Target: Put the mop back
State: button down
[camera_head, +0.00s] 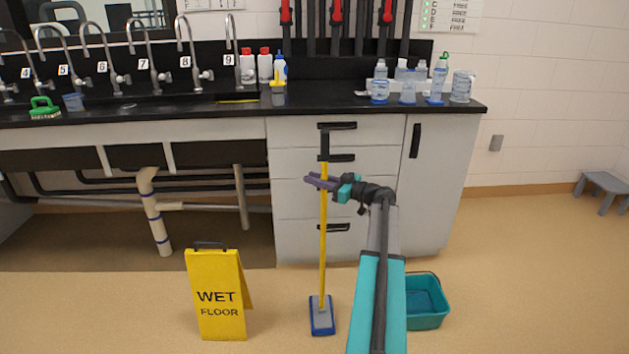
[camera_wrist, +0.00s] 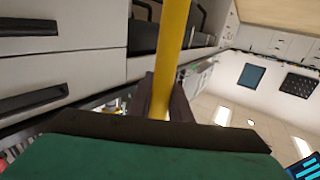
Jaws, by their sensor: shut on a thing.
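The mop (camera_head: 323,237) stands nearly upright in front of the white drawer cabinet in the head view. It has a yellow pole, a black grip at the top and a blue-edged flat head (camera_head: 321,316) at floor level. My gripper (camera_head: 320,182) is shut on the upper part of the yellow pole, below the black grip. In the wrist view the yellow pole (camera_wrist: 172,60) runs up between my dark fingers (camera_wrist: 165,100). A teal bucket (camera_head: 426,302) stands on the floor to the right, partly hidden behind my arm.
A yellow wet floor sign (camera_head: 216,294) stands left of the mop. The drawer cabinet (camera_head: 292,200) is close behind the mop. The black counter (camera_head: 330,98) holds bottles, beakers and numbered taps. A grey stool (camera_head: 604,187) is at the far right. The right floor is mostly clear.

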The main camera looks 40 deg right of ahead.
jog(key=c, duration=1.6)
grip_release()
jog(key=shift+f, duration=0.1)
jog(key=shift+c, duration=0.2)
jog(key=shift+r, duration=0.2)
jog(key=p+v, duration=0.1)
jog(key=v, duration=1.1)
